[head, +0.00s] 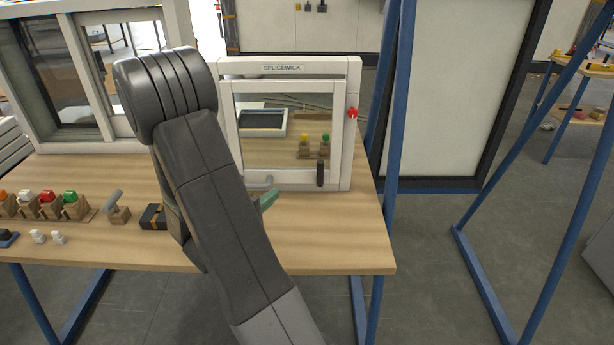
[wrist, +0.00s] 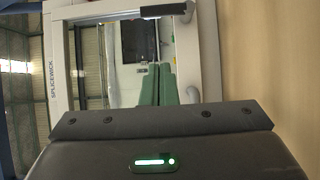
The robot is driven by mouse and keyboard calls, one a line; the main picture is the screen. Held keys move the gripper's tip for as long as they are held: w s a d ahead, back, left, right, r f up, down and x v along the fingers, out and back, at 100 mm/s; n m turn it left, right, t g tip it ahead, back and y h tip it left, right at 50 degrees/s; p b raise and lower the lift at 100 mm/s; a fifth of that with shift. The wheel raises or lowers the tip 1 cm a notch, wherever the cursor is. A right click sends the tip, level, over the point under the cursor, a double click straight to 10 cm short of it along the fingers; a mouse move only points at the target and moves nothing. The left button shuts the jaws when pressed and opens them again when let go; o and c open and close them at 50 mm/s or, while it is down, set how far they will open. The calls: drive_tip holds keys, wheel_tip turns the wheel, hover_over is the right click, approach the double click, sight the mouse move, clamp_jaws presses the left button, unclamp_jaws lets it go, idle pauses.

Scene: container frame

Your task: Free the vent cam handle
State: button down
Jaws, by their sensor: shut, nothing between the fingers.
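The white-framed vent window (head: 342,150), labelled SPLICEWICK, stands upright on the table. A dark, upright handle (head: 320,172) sits at its lower right; I take this for the cam handle. In the wrist view, turned sideways, this handle (wrist: 163,11) is at the top edge, with a metal part at its lower end.
A red knob (head: 352,113) sticks out on the window's right side. A sliding window (head: 50,90) stands at left. Several coloured knobs on blocks (head: 45,205) and a loose grey-handled block (head: 117,208) lie at the left. The table's front right (head: 340,235) is clear.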

sight(320, 172)
drive_tip(key=shift+w, duration=0.1)
drive_tip(key=s+d+p+x, duration=0.1)
drive_tip(key=d+x, duration=0.1)
drive_tip(key=x, duration=1)
drive_tip(key=shift+d, duration=0.4)
